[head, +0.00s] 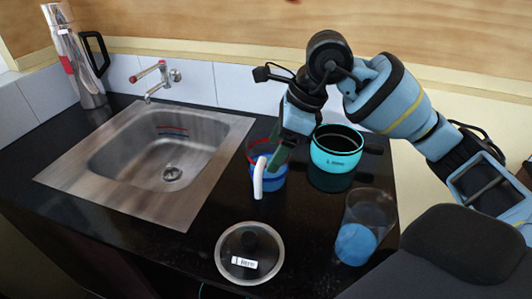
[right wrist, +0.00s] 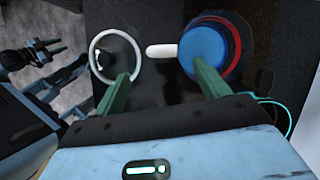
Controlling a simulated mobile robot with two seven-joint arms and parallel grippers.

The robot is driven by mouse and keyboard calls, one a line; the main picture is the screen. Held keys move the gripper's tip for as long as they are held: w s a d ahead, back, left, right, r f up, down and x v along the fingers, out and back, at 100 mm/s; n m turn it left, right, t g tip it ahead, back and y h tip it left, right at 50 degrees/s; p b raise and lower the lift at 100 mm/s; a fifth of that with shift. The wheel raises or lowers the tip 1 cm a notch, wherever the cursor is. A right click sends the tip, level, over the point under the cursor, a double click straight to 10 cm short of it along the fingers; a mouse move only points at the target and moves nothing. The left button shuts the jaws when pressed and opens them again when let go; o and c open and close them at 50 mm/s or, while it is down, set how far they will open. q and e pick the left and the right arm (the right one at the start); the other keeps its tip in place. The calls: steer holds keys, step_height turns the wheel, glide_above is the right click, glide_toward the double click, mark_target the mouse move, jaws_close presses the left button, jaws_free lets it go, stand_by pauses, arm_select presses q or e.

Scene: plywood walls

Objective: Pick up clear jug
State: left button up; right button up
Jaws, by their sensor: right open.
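A see-through blue jug with a red band and a white handle (head: 265,176) stands on the black counter, right of the sink. Its handle points toward the front. My right gripper (head: 280,158) is above it, pointing down, and hides part of its rim. In the right wrist view, my right gripper (right wrist: 163,78) is open, its green fingers wide apart. The white handle (right wrist: 161,51) lies between the fingers' lines, and the right finger overlaps the edge of the jug's blue inside (right wrist: 204,52). I cannot tell whether it touches.
A teal pot (head: 334,160) stands close right of the jug. A glass lid (head: 249,258) lies in front. A clear cup with blue (head: 361,238) stands at the front right. The sink (head: 160,155) and a steel flask (head: 82,62) are left.

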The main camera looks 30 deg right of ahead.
mark_target(263, 164)
steer(key=x, duration=0.2)
steer(key=shift+w+f, duration=0.25)
steer(key=shift+x, duration=2.55)
steer(key=shift+r, duration=0.1)
steer(key=c, duration=1.4)
steer(key=shift+r, duration=0.15)
